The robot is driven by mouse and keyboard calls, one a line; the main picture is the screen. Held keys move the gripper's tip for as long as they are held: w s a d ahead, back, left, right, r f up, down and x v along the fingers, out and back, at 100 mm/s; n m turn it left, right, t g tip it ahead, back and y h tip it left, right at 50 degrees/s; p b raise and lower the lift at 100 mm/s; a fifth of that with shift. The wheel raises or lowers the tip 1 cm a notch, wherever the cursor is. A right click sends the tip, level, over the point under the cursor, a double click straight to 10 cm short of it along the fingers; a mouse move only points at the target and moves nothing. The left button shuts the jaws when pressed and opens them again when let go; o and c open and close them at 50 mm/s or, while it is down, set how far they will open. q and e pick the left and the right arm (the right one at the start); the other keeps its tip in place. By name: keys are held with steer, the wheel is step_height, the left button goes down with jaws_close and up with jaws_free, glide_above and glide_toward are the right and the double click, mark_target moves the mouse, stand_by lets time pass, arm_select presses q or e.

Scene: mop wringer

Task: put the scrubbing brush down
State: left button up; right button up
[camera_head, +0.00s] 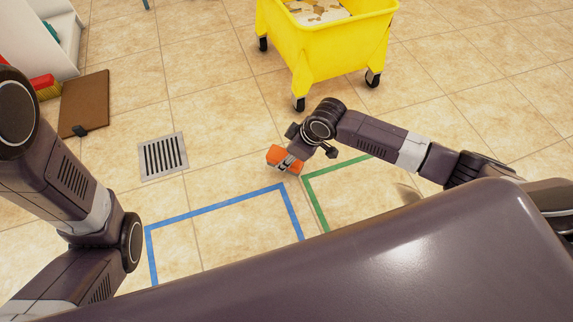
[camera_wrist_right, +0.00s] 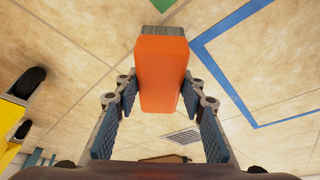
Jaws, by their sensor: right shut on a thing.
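The scrubbing brush (camera_head: 283,157) has an orange body and lies in my right gripper (camera_head: 289,164), left of the green tape's corner in the head view. In the right wrist view the orange brush (camera_wrist_right: 161,75) stands between the two fingers of my right gripper (camera_wrist_right: 160,92), which are shut on its sides. Its grey bristles (camera_wrist_right: 161,31) show at the far end. The brush appears to be held above the floor; the exact height is unclear. My left arm shows at the left of the head view, but its gripper is out of view.
Blue tape (camera_head: 215,209) and green tape (camera_head: 316,203) outline bare areas on the tiled floor (camera_head: 225,110). A drain grate (camera_head: 163,157) lies left. A yellow wheeled bucket (camera_head: 335,45) stands behind. A brown board (camera_head: 84,103) and white shelf (camera_head: 55,38) are at far left.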

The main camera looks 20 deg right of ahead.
step_height(320, 180, down, 4)
steer(key=shift+r+b, duration=0.15)
steer(key=shift+b, duration=0.95)
steer(key=shift+r, duration=0.15)
steer(key=o, duration=1.1)
